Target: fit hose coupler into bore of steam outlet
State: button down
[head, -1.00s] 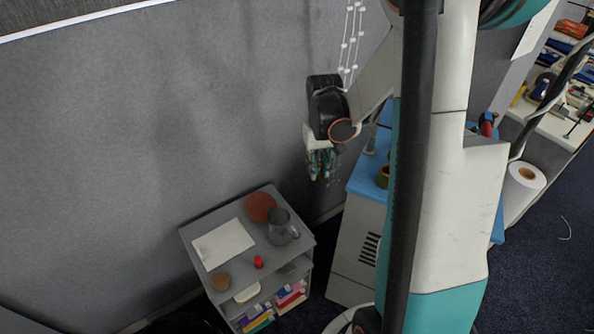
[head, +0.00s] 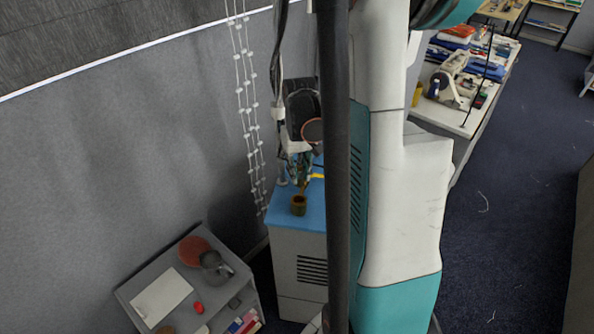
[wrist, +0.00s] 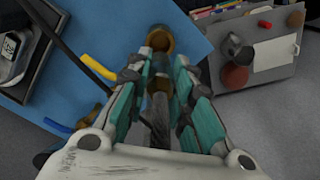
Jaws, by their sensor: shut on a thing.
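My gripper (head: 299,168) is above the blue top of the cabinet, its teal fingers (wrist: 158,100) closed around a narrow brownish piece (wrist: 160,84), which I take to be the hose coupler. Its lower end shows in the head view (head: 304,187). Just below it on the blue top stands a short brass-coloured cup-like fitting with an open top (head: 299,207), which I take to be the steam outlet. It also shows ahead of the fingertips in the wrist view (wrist: 160,38). I cannot tell whether the coupler touches or enters the bore.
The blue cabinet top (head: 283,211) carries a yellow curved piece (wrist: 97,72) and a dark-framed device (wrist: 18,45). A grey shelf unit (head: 135,292) with a jug (head: 214,266), red disc and white sheet stands lower left. Beaded cords (head: 247,110) hang by the wall.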

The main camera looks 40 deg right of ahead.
aim_at(299, 184)
jog(key=shift+f+b, duration=2.8)
jog(key=shift+f, duration=0.1)
jog(key=shift+f+b, duration=2.05)
jog(key=shift+b, duration=0.3)
jog(key=c, duration=1.3)
grip_release()
jog(key=shift+c, duration=0.2)
notch_tip(299, 184, up, 12)
jog(key=shift+a, duration=0.1)
